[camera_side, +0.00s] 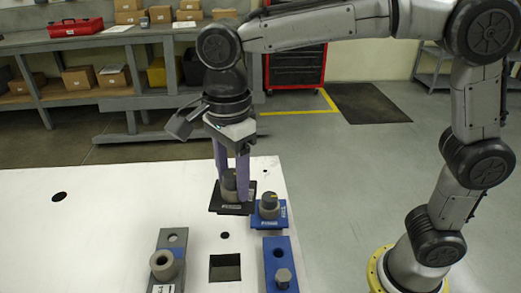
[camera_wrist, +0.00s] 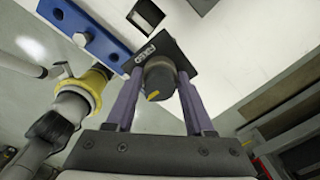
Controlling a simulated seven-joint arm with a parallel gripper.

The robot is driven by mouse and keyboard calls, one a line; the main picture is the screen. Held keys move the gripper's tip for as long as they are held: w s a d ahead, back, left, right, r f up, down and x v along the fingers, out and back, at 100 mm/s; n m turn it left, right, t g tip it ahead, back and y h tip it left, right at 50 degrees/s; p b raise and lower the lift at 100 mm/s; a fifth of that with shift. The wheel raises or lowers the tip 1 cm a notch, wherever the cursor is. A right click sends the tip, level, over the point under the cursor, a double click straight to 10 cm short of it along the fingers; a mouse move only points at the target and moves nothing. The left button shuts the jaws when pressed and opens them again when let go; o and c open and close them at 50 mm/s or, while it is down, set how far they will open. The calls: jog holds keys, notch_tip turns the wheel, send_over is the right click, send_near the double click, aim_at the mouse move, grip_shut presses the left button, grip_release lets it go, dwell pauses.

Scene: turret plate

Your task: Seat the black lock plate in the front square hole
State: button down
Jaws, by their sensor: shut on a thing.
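The black lock plate (camera_side: 224,209) is a square plate with a grey-black round knob (camera_side: 229,180). My gripper (camera_side: 232,190) is shut on that knob, one purple finger on each side. The plate hangs above the white table, looking roughly level. In the wrist view the plate (camera_wrist: 165,45) has pale lettering and the knob (camera_wrist: 159,80) has a yellow mark, between the fingers of my gripper (camera_wrist: 158,88). The open square hole (camera_side: 225,267) lies in the table nearer the side camera than the plate; it also shows in the wrist view (camera_wrist: 146,15).
A blue plate with a knob (camera_side: 281,213) stands just right of the black plate. A blue bar with a hole and a peg (camera_side: 279,255) lies right of the square hole; a grey bar (camera_side: 169,250) with a ring lies left. The white table's left side (camera_side: 110,220) is clear.

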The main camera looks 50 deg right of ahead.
jog(key=s+a+f+n, duration=0.1)
jog(key=s+a+f, duration=0.1)
jog(key=a+f, duration=0.4)
jog(key=shift+s+a+f+n, duration=0.15)
jog(key=shift+s+f+n, duration=0.15)
jog(key=shift+f, duration=1.3)
jog(key=shift+f, duration=1.3)
dwell(2.3)
jog(key=shift+c, duration=1)
grip_release()
jog(key=shift+o, duration=0.2)
jog(key=shift+o, duration=0.8)
